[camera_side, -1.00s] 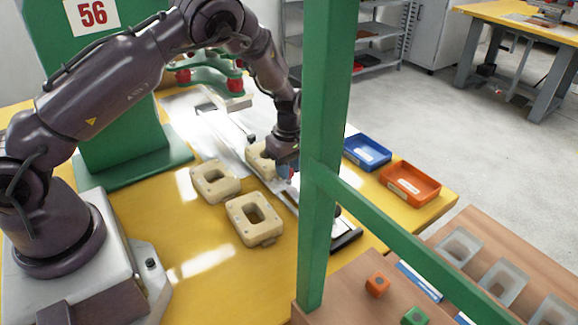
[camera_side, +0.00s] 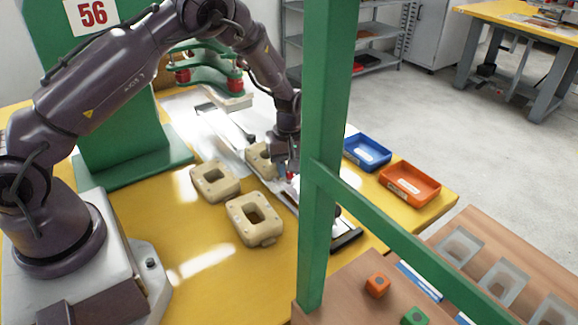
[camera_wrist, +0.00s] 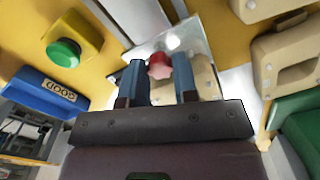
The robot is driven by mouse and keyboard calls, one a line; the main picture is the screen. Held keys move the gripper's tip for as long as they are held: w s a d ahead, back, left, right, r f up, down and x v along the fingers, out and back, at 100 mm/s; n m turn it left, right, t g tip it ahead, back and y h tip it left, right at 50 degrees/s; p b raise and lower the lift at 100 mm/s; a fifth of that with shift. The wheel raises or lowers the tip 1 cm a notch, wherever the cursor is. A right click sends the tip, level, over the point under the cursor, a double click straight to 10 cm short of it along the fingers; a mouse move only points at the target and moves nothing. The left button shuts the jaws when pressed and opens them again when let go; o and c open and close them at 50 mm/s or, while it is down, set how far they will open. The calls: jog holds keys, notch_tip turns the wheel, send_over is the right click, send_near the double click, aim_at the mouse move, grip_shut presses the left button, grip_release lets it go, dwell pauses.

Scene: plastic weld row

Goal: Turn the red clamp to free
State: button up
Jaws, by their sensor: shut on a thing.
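The red clamp (camera_wrist: 159,66) is a small red knob between the two blue fingers of my gripper (camera_wrist: 160,82) in the wrist view. The fingers are shut on it, one on each side. In the side view my gripper (camera_side: 286,172) is low over the metal fixture, just right of a beige block (camera_side: 258,160). A bit of red (camera_side: 290,177) shows at its fingertips there. The beige block also shows behind the right finger in the wrist view (camera_wrist: 207,80). The lower part of the clamp is hidden, and I cannot read its turn angle.
Two beige frame blocks (camera_side: 214,181) (camera_side: 254,220) lie on the yellow table left of the fixture. Blue (camera_side: 367,153) and orange (camera_side: 410,184) bins stand to the right. A green post (camera_side: 326,130) crosses the side view. A green button (camera_wrist: 63,52) shows in the wrist view.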

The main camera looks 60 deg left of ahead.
jog(key=o, duration=0.6)
jog(key=shift+o, duration=0.2)
notch_tip(320, 180, up, 13)
